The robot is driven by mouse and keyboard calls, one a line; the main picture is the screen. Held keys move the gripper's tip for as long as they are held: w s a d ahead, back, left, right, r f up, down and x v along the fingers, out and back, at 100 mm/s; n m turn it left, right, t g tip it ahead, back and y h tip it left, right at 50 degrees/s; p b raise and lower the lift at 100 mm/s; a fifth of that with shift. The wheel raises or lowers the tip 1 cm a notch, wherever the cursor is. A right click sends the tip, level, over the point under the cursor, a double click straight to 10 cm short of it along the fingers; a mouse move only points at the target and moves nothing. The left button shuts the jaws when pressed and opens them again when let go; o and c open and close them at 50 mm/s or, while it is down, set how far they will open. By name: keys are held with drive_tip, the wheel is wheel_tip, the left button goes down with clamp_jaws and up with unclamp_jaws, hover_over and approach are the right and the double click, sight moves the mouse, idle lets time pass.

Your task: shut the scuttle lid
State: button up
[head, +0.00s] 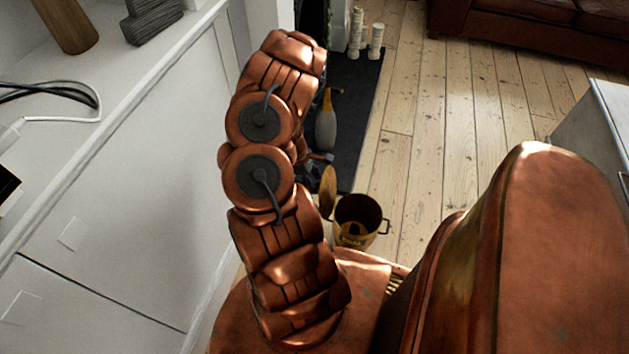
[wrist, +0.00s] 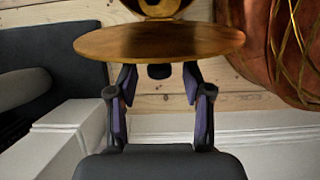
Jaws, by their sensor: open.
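The scuttle (head: 352,237) is a brass bucket with a dark inside and side handles, standing on the floor beyond my arm. Its lid (head: 327,190) stands up, open, at the left of the rim. In the wrist view the lid (wrist: 160,42) is a wide, thin brass disc seen nearly edge-on, with part of the scuttle (wrist: 160,7) at the top edge. My gripper (wrist: 160,78) is open and empty, its fingertips close to the near edge of the lid. I cannot tell whether they touch it. In the head view my arm mostly hides the gripper.
White cabinets (head: 110,200) run along the left. A leather sofa (head: 530,25) is at the back right. The floorboards right of the scuttle are clear.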

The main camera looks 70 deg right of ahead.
clamp_jaws()
idle(0.4)
